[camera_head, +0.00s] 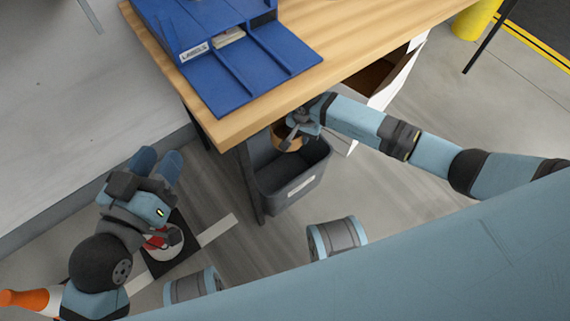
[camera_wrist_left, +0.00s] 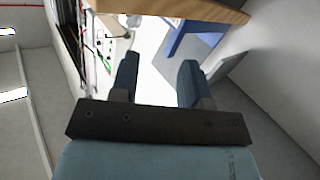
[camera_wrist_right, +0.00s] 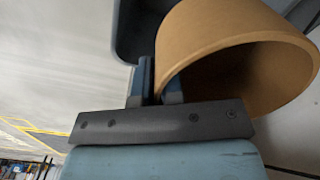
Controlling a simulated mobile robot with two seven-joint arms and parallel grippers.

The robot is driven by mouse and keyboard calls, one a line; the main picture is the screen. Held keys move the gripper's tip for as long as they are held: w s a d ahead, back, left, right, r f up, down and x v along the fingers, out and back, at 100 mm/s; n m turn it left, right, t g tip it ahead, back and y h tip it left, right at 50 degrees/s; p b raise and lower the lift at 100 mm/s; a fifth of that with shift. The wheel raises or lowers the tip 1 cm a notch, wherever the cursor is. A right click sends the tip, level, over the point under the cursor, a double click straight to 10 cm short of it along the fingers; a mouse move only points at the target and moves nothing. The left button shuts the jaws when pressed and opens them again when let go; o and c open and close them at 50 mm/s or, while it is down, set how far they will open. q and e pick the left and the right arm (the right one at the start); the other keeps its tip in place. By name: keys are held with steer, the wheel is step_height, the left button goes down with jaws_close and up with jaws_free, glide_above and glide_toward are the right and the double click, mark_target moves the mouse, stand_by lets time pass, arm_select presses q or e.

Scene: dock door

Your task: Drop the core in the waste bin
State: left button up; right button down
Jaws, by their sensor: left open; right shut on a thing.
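The core is a short, hollow brown cardboard tube (camera_wrist_right: 220,45), held by its wall in my right gripper (camera_wrist_right: 156,85). In the head view the core (camera_head: 287,140) is partly hidden by my right gripper (camera_head: 296,130) and sits over the mouth of the waste bin. The waste bin (camera_head: 290,190) is a dark grey open bin with a pale label, beside the table leg under the table edge. Its dark wall (camera_wrist_right: 135,30) shows behind the core in the right wrist view. My left gripper (camera_head: 158,162) is open and empty at the left, away from the bin; its fingers show apart (camera_wrist_left: 160,78).
A wooden table (camera_head: 290,95) overhangs the bin's far side and carries a blue labelled rack (camera_head: 255,75). An open white box (camera_head: 400,80) stands under the table at right. An orange cone (camera_head: 28,300) is at lower left. A yellow post (camera_head: 478,18) stands far right.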

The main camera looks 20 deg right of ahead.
step_height(320, 180, down, 4)
steer(key=shift+r+b, duration=0.15)
steer(key=shift+b, duration=0.95)
steer(key=shift+f+b, duration=0.35)
steer(key=shift+f, duration=0.1)
arm_select(q)
steer(key=shift+w+a+m+t, duration=0.3)
steer(key=shift+w+m, duration=0.15)
steer(key=shift+m, duration=0.1)
steer(key=shift+w+a+m+t, duration=0.3)
steer(key=shift+w+m, duration=0.15)
steer(key=shift+m, duration=0.1)
steer(key=shift+d+h, duration=0.1)
steer(key=shift+h, duration=0.2)
arm_select(e)
steer(key=c, duration=1.2)
jaws_free()
steer(key=shift+r, duration=0.1)
